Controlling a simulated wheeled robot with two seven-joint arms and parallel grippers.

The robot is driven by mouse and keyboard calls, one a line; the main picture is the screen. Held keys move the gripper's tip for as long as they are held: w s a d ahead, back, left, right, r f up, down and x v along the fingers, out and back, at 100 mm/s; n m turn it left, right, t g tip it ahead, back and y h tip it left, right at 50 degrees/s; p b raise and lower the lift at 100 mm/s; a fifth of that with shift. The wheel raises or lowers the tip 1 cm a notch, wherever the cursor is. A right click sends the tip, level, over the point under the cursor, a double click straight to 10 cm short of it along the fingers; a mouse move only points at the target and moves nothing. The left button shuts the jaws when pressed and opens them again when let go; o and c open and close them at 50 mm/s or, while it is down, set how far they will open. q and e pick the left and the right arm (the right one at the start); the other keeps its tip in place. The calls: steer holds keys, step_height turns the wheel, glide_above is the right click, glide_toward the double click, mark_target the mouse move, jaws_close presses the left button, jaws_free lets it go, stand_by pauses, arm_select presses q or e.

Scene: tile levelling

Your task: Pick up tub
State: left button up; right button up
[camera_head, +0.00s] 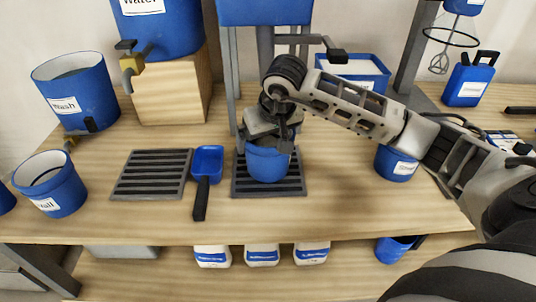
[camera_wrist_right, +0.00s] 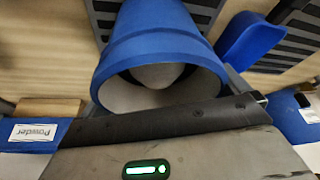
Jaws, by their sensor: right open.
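The blue tub (camera_head: 268,164) stands upright on the right-hand dark slatted grate (camera_head: 240,187) in the middle of the bench. My right gripper (camera_head: 272,135) is over the tub's rim, its jaws open. The gripper hides much of the tub's opening in the head view. In the right wrist view the tub (camera_wrist_right: 160,38) is close to the gripper, its grey inside and a pale rounded shape within showing; the dark gripper part (camera_wrist_right: 165,122) crosses its near rim. I cannot tell whether the fingers touch the tub. My left gripper is not in view.
A blue scoop (camera_head: 207,162) with a black handle lies left of the tub, beside another slatted grate (camera_head: 152,174). Blue buckets (camera_head: 76,93) stand at the left. A blue dispenser on posts (camera_head: 264,12) rises behind the tub. Another blue tub (camera_head: 396,163) is at the right.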

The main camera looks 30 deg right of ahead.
steer(key=c, duration=1)
steer(key=shift+r, duration=0.15)
steer(key=c, duration=0.5)
